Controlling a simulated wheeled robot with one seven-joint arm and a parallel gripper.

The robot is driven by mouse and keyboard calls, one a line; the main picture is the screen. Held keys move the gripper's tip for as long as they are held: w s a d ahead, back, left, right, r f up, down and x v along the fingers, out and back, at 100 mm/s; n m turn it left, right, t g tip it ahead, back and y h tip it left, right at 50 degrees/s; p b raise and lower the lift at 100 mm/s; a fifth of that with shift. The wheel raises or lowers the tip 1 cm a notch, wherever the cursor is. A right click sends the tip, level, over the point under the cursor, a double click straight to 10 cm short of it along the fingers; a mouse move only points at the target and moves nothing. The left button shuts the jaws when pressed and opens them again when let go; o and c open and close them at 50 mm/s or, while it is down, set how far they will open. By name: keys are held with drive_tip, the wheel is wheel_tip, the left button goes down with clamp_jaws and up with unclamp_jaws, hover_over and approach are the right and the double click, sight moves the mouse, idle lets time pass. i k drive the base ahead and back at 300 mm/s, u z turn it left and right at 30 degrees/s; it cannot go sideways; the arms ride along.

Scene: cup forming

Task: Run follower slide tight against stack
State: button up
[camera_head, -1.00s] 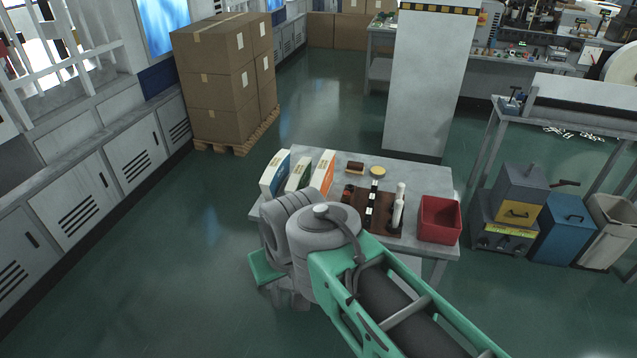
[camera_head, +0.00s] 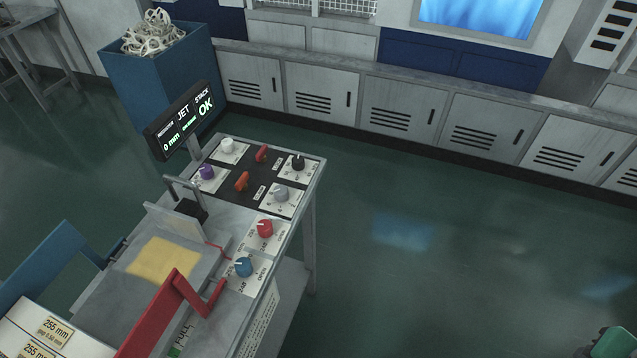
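A grey machine bench (camera_head: 140,285) stands at the left. On it is an upright pale plate (camera_head: 172,226) with a grey bar handle (camera_head: 184,190) and a black block (camera_head: 191,210) beside it. A flat yellow patch (camera_head: 164,261) lies in front of the plate. I cannot tell for sure which part is the follower slide, and no distinct stack shows. My gripper is out of view. Only a green piece (camera_head: 612,343), probably of my arm, shows at the lower right corner.
A panel at the bench's right holds several knobs, including a red one (camera_head: 265,228) and a blue one (camera_head: 243,267). A red bent arm (camera_head: 172,305) and a blue one (camera_head: 50,262) flank the front. A blue bin (camera_head: 165,75) stands behind. The floor at right is clear.

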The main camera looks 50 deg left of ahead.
sight(186, 221)
drive_tip(key=u, duration=1.3)
drive_tip(key=i, duration=1.85)
drive_tip(key=u, duration=3.85)
